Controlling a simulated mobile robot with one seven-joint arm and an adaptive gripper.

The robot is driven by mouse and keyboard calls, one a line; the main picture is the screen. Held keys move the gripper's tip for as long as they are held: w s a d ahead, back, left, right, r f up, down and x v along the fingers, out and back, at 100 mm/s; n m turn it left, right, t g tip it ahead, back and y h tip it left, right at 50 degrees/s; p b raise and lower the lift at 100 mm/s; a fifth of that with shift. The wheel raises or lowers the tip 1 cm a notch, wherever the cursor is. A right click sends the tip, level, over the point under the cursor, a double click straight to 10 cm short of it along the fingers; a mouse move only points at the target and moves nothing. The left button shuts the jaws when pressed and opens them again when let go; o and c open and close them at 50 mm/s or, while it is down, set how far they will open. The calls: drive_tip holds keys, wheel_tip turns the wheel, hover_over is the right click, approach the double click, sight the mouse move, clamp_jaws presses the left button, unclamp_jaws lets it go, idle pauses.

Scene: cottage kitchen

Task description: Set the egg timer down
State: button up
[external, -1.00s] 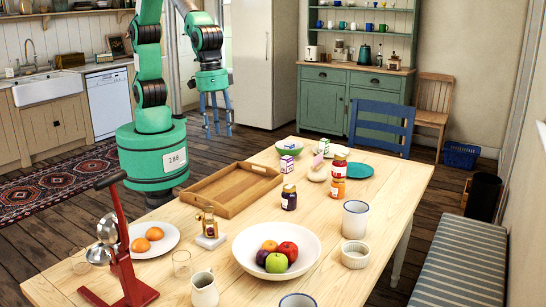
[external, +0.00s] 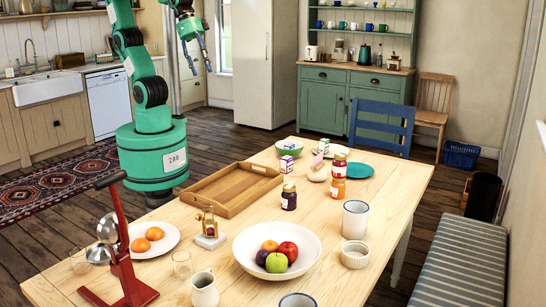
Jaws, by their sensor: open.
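My gripper (external: 202,70) is open and nothing shows between its fingers. It is raised well above and behind the table, apart from everything on it. I cannot tell for sure which thing is the egg timer. A small brass-coloured piece on a white base (external: 210,241) stands upright on the table, in front of the wooden tray. A small pale rounded thing (external: 317,174) sits near the jars at the table's far side.
The wooden table (external: 340,262) holds an empty wooden tray (external: 226,207), a white fruit bowl (external: 247,263), a plate with two orange fruits (external: 168,240), a red stand (external: 122,270) and jars (external: 289,198). A blue chair (external: 381,126) stands behind. The table's right side has bare room.

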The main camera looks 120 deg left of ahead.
drive_tip(key=s+a+m, duration=0.1)
drive_tip(key=s+a, duration=0.1)
drive_tip(key=s, duration=0.5)
drive_tip(key=shift+a+f+m+t, duration=0.3)
drive_tip(key=shift+a+m+t, duration=0.05)
drive_tip(key=shift+m+t, duration=0.05)
